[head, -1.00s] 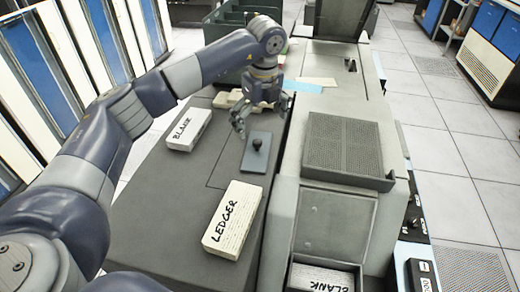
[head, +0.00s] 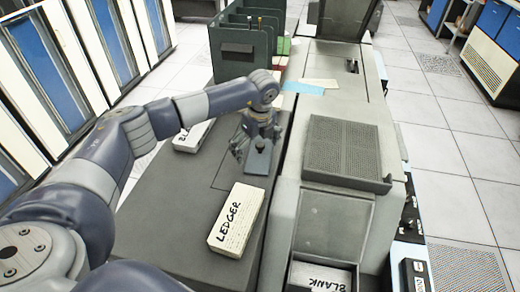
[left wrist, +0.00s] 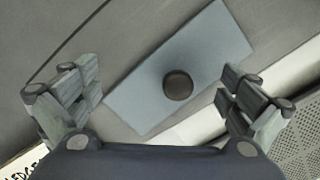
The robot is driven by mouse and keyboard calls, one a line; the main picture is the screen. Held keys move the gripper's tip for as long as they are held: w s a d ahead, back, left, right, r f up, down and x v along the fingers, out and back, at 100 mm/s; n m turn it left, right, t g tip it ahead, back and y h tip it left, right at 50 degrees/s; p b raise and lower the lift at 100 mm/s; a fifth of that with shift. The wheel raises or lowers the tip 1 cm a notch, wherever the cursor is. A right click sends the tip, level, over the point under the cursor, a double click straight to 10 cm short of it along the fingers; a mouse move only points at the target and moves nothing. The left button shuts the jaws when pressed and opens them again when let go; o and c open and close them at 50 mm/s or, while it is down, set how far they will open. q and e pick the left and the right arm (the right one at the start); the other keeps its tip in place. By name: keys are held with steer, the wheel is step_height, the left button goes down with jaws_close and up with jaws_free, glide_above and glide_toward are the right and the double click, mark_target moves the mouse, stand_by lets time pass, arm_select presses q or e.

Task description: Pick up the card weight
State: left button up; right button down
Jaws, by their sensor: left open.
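The card weight (head: 257,160) is a flat blue-grey plate with a dark round knob. It lies on the dark grey table top, and my left gripper partly covers it in the head view. In the left wrist view the plate (left wrist: 205,58) lies tilted across the picture, with its knob (left wrist: 177,84) between the two fingers. My left gripper (head: 254,150) is open above the weight, with its fingers (left wrist: 165,97) spread wide on either side of the knob. Nothing is held. My right gripper does not show.
A card block marked LEDGER (head: 238,219) lies in front of the weight. The grey machine with a ridged plate (head: 341,147) stands close on the right. A dark green divided box (head: 235,60) stands behind.

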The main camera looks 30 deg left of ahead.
arm_select(q)
steer(key=c, duration=1.6)
steer(key=shift+s+d, duration=0.15)
jaws_close()
steer(key=shift+f, duration=0.1)
